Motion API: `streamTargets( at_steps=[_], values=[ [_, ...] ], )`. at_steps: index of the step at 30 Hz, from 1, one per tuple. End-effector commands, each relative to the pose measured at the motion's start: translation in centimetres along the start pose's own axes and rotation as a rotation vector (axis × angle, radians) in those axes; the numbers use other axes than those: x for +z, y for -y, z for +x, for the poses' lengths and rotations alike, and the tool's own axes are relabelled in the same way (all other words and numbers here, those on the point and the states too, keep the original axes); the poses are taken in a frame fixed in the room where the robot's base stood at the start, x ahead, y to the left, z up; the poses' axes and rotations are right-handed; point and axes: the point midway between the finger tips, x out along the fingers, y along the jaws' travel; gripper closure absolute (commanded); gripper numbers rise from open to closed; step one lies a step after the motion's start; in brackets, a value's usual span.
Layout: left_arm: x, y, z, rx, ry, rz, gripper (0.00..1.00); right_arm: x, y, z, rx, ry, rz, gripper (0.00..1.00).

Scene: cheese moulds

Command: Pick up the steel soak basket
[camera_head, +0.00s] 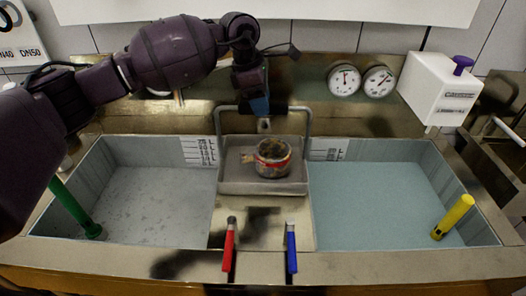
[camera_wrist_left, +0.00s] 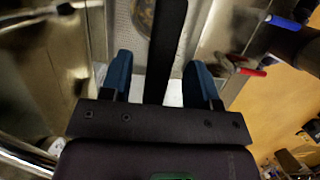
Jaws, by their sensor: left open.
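The steel soak basket (camera_head: 235,184) stands between the two basins in the head view. A tall wire handle with a dark grip (camera_head: 289,109) arches over its back. A round pot with a red band (camera_head: 273,158) sits in the basket. My left gripper (camera_head: 263,122) points down at the middle of the handle and hides part of the grip. In the left wrist view, the dark grip (camera_wrist_left: 168,45) runs between the two blue fingers of my open left gripper (camera_wrist_left: 160,82), with gaps on both sides. My right gripper is not in view.
The left basin (camera_head: 155,205) holds pale liquid and a green standpipe (camera_head: 80,212). The right basin (camera_head: 385,205) holds bluish liquid and a yellow standpipe (camera_head: 453,217). Red (camera_head: 229,245) and blue (camera_head: 291,247) levers stand in front. Two gauges (camera_head: 361,80) and a white box (camera_head: 437,88) are behind.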

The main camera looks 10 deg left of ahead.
Motion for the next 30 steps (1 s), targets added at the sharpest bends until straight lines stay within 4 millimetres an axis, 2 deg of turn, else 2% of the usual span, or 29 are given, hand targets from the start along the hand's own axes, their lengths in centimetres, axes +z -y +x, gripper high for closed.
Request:
streamTargets(
  at_steps=[7, 15, 25, 26, 30],
  values=[
    [0.0, 0.0, 3.3, -0.004, -0.001, -0.002, 0.45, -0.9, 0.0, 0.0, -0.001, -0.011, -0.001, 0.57],
    [0.0, 0.0, 3.7, -0.002, 0.0, -0.001, 0.46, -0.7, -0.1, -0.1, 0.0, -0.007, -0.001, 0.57],
    [0.0, 0.0, 3.6, -0.002, 0.0, -0.001, 0.97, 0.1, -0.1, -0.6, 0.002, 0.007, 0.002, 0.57],
    [0.0, 0.0, 3.6, -0.002, 0.0, -0.001, 1.0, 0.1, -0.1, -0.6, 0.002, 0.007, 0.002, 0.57],
    [0.1, 0.0, 3.5, 0.0, 0.002, 0.0, 1.0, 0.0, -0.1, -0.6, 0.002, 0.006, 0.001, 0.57]
  ],
)
